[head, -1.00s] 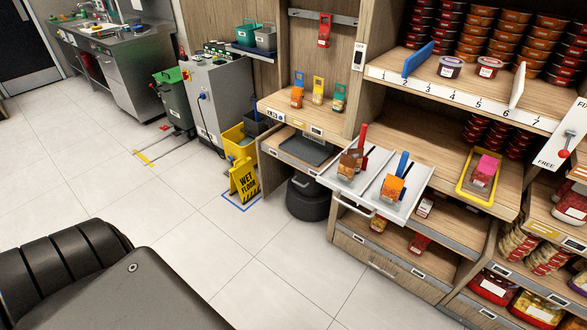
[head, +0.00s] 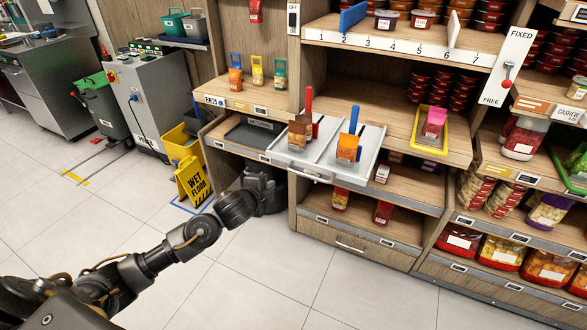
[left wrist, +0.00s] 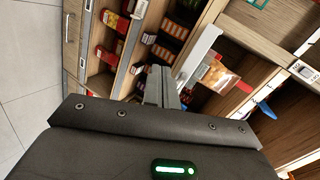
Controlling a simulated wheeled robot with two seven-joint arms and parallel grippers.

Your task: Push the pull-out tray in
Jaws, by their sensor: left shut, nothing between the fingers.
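In the left wrist view part of the white tray (left wrist: 197,52) shows just past my fingers. My left gripper (left wrist: 160,86) is shut and empty. Contact with the tray cannot be told.
A dark tray (head: 252,134) lies on the wooden shelf left of the white tray. A wet-floor sign (head: 193,181) stands at left. The floor in front is clear.

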